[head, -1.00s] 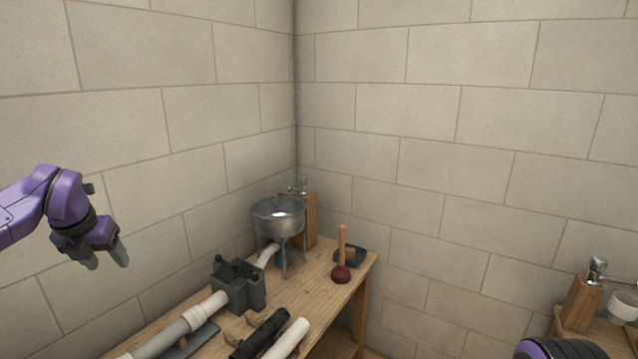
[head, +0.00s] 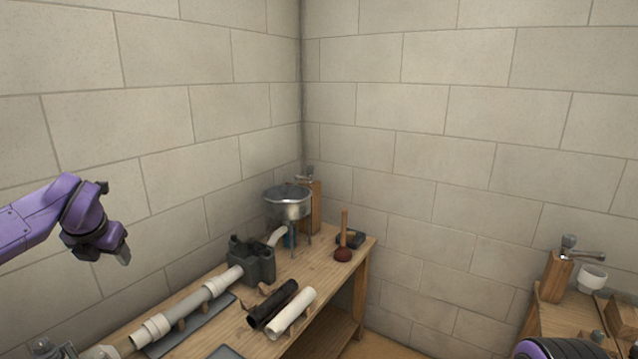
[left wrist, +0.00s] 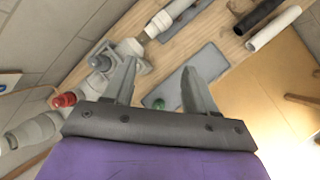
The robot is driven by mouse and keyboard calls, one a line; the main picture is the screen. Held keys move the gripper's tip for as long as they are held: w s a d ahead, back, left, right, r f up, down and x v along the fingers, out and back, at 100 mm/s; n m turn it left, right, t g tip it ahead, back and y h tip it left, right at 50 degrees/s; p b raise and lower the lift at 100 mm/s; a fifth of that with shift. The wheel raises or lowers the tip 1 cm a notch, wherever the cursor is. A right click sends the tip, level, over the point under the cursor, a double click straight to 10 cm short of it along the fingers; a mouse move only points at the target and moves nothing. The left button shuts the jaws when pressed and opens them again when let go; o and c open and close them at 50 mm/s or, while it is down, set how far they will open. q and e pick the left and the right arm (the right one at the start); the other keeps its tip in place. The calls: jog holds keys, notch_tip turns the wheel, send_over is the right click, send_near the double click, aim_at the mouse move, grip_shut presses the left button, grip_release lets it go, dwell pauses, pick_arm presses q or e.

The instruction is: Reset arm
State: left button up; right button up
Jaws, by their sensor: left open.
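My left arm is purple and comes in from the left in the head view. Its gripper (head: 122,258) hangs in the air left of the workbench, pointing down, with nothing held. In the left wrist view the gripper (left wrist: 158,85) has its two grey fingers spread apart and empty, above the bench and its pipes. A purple rounded part of my right arm shows at the bottom right of the head view; the right gripper is not visible.
The wooden workbench (head: 340,262) carries a metal basin (head: 288,203), a plunger (head: 343,251), a dark grey box (head: 252,262), a grey pipe run (head: 190,309), a black tube (head: 273,304) and a white tube (head: 291,311). A second bench (head: 565,318) stands right. Floor shows between them.

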pick_arm(q)
jog(key=s+d+f+m+t+y+b, duration=0.1)
jog(key=d+f+m+b, duration=0.35)
jog(key=f, duration=0.65)
jog(key=d+f+m+t+y+b, duration=0.1)
jog(key=d+f+m+b, duration=0.1)
jog(key=d+f+m, duration=0.7)
jog(key=s+d+f+m+t+y+b, duration=0.1)
jog(key=d+f+m+b, duration=0.2)
jog(key=f, duration=1)
jog(key=s+d+f+m+g+h+b, duration=0.1)
jog(key=s+d+f+m+h+b, duration=0.25)
jog(key=s+f+m+b, duration=0.95)
jog(key=s+a+f+m+g, duration=0.1)
jog(key=s+f+g, duration=0.3)
jog(key=s+f, duration=1.5)
jog(key=shift+s+f+m, duration=0.2)
jog(key=shift+f+m, duration=0.15)
jog(key=shift+f, duration=0.1)
jog(key=shift+y, duration=0.25)
